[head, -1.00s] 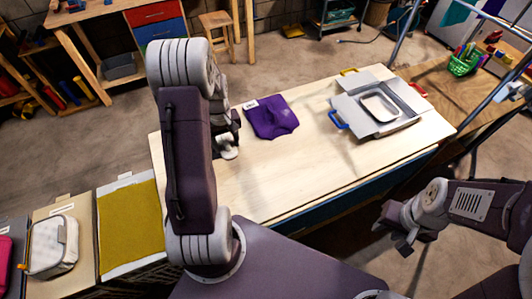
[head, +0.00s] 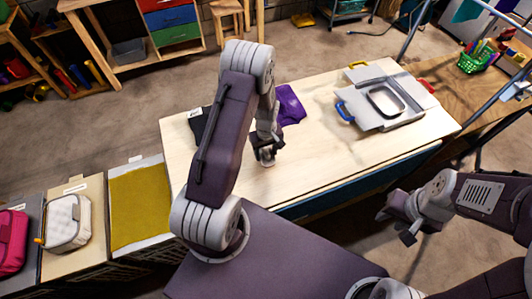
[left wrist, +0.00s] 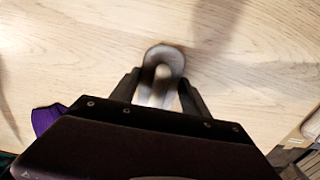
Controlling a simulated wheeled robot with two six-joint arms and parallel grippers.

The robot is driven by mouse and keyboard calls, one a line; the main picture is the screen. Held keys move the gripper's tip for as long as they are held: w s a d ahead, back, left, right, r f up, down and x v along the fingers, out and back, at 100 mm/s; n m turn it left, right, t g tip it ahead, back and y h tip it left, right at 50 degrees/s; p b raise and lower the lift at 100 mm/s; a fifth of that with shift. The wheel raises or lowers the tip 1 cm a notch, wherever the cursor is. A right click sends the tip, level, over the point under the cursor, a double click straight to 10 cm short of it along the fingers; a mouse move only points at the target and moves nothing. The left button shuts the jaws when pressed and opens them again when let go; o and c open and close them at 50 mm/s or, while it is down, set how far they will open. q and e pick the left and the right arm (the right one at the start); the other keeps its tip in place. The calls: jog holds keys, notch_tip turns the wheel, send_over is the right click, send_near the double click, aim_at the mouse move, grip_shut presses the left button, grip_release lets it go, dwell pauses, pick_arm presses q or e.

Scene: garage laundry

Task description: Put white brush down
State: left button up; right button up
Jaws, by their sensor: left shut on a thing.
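My left gripper (head: 266,152) is shut on the white brush (left wrist: 163,66) over the near part of the pale wooden table (head: 330,155). In the left wrist view, the blurred, rounded pale end of the brush sticks out between the two dark fingers (left wrist: 161,95). In the head view the brush shows small and pale (head: 267,161) below the gripper, low over the tabletop. I cannot tell whether it touches the wood. My right gripper (head: 405,230) hangs to the right, off the table's front edge; its finger gap is unclear.
A purple cloth (head: 291,104) lies behind my left arm, and a dark folded item (head: 198,122) lies at the table's left. A grey case (head: 370,78) with a tray stands at the right. Bare wood lies between. Bins with yellow cloth (head: 140,205) stand at left.

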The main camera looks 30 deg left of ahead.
pick_arm(q)
jog(key=shift+w+f, duration=0.1)
jog(key=shift+f, duration=0.55)
jog(key=shift+w+f, duration=0.1)
jog(key=shift+f, duration=0.1)
jog(key=o, duration=1.1)
jog(key=shift+f, duration=0.1)
jog(key=o, duration=0.4)
jog(key=shift+c, duration=0.2)
